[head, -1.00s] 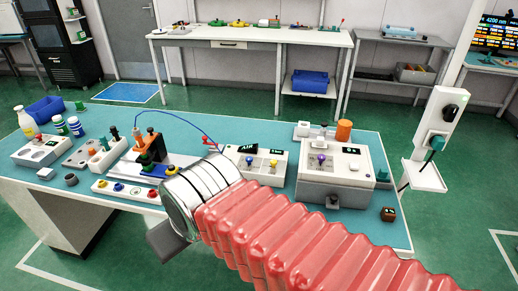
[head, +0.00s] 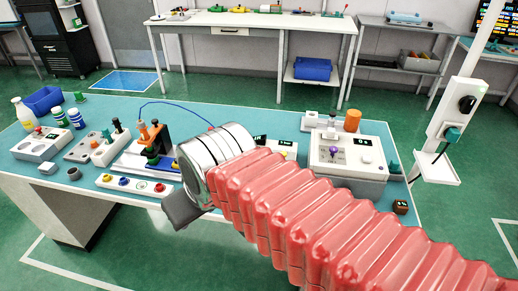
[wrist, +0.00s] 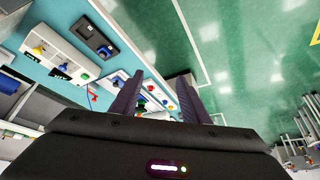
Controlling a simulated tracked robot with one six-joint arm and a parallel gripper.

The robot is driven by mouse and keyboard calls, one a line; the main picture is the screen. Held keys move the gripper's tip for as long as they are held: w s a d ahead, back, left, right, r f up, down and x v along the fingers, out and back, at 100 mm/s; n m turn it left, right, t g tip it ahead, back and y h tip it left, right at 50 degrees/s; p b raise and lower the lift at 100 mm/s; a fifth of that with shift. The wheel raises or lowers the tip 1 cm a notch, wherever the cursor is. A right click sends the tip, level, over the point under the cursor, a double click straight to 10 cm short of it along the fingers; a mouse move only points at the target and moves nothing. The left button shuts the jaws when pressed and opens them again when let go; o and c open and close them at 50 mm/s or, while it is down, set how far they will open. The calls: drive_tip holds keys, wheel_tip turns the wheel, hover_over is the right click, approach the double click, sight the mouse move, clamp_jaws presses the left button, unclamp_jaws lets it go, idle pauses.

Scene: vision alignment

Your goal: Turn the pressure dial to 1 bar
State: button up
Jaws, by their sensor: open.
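The white unit with a green AIR display (head: 262,138) stands mid-bench. My red-sleeved arm hides most of its front, so its knobs do not show in the head view. I cannot tell which knob is the pressure dial. A white device with a purple knob (head: 334,153) and a dark display (head: 366,142) stands to its right. My gripper (head: 183,211) is dark and hangs at the bench's front edge, apart from both units. In the wrist view its two fingers (wrist: 157,98) are spread and empty. That view also shows a white panel with small coloured knobs (wrist: 62,55) at upper left.
The teal bench (head: 268,108) holds a fixture with an orange part (head: 150,132) and a button strip (head: 138,186) left of my gripper. Bottles and a blue bin (head: 44,101) stand at far left. A charger post (head: 462,110) stands at right. Green floor lies in front.

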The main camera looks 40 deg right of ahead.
drive_tip(key=w+d+r, duration=0.1)
drive_tip(key=w+d, duration=1.2)
drive_tip(key=d, duration=0.2)
drive_tip(key=w+d+f, duration=0.2)
drive_tip(key=d+f, duration=0.1)
drive_tip(key=d, duration=0.7)
drive_tip(key=w+d+f+m+g, duration=0.1)
drive_tip(key=w+d+f, duration=0.1)
drive_tip(key=d, duration=0.9)
drive_tip(key=shift+w+d+f+h, duration=0.25)
drive_tip(key=shift+d+f+h, duration=0.05)
drive_tip(key=shift+f, duration=0.35)
drive_tip(key=x, duration=1.3)
drive_tip(key=shift+f, duration=0.45)
drive_tip(key=shift+c, duration=0.5)
